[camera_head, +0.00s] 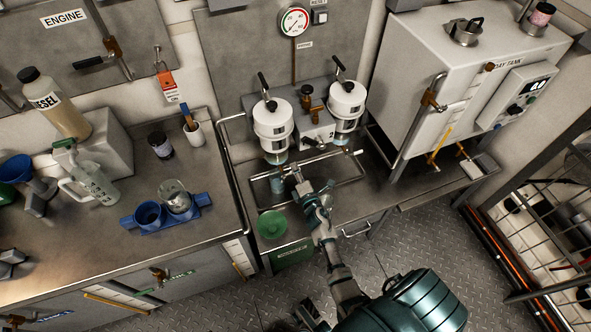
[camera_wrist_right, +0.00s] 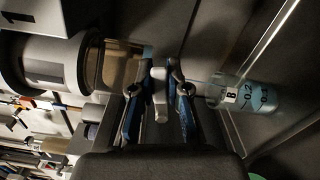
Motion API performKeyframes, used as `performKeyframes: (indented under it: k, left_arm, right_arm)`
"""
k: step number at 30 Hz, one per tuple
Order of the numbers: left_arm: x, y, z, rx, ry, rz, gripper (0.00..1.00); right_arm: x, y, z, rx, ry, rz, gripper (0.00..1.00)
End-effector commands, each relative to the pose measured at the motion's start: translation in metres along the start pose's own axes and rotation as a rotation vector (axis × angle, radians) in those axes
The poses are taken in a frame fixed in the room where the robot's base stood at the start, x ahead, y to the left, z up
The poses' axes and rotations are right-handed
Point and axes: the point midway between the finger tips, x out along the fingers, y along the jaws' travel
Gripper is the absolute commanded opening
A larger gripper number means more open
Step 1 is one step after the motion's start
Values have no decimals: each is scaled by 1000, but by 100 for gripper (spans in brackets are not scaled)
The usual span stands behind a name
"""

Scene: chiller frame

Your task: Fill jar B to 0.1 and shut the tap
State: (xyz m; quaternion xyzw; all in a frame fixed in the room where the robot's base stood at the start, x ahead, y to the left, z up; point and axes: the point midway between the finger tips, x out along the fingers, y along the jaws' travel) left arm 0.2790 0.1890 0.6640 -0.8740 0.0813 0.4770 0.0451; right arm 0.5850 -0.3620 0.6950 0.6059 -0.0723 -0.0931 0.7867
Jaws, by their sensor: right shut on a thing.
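My right gripper (camera_head: 297,178) reaches in under the left white filter housing (camera_head: 272,127). In the right wrist view its two blue-edged fingers (camera_wrist_right: 160,110) are closed around a small grey tap lever (camera_wrist_right: 160,88). Jar B (camera_wrist_right: 240,93), clear with a "B" label and 0.2 and 0.1 marks, lies just beyond the fingers in that view. It has a bluish tint; I cannot tell its fill level. In the head view a bluish clear jar (camera_head: 277,186) shows beside the gripper, partly hidden.
A second white filter housing (camera_head: 346,105) stands to the right, below a gauge (camera_head: 294,20). The left bench carries a blue holder (camera_head: 185,216), a clear jug (camera_head: 92,182) and a diesel bottle (camera_head: 55,103). A day tank (camera_head: 420,65) stands right.

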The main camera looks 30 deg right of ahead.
Motion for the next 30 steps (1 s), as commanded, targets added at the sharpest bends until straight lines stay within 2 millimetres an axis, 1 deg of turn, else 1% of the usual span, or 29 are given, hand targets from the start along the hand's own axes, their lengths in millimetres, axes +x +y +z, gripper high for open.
performKeyframes:
  k: [1, 4, 7, 10, 16, 17, 18, 19, 20, 27, 30]
  left_arm:
    - [4, 1, -7, 1, 39, 2, 88]
    - [6, 3, -18, 2, 100, 6, 88]
    - [7, 4, -26, 2, 136, 9, 88]
    - [7, 4, -28, 2, 148, 10, 88]
    - [7, 4, -28, 2, 146, 10, 88]
    - [7, 4, -28, 2, 146, 10, 88]
    - [7, 4, -28, 2, 146, 10, 88]
    - [7, 4, -28, 2, 145, 10, 88]
    - [7, 4, -28, 2, 145, 10, 88]
    - [7, 5, -28, 2, 145, 11, 88]
    - [6, 5, -28, 2, 147, 11, 88]
  right_arm:
    - [-1, -9, -2, 62, 2, -6, 0]
    - [-1, -16, -3, 206, 2, -7, 0]
    - [-1, -20, -4, 306, 1, -7, 0]
    - [-1, -21, -4, 343, 0, -8, 0]
    - [-2, -23, -5, 342, 0, -12, 0]
    - [-2, -23, -5, 342, 0, -13, 19]
    - [-2, -24, -5, 342, 0, -14, 29]
    - [-2, -24, -5, 342, 0, -14, 36]
    - [-2, -24, -5, 341, 0, -13, 42]
    - [-2, -20, -4, 339, 0, -6, 42]
    - [-6, -20, -4, 339, 1, -6, 42]
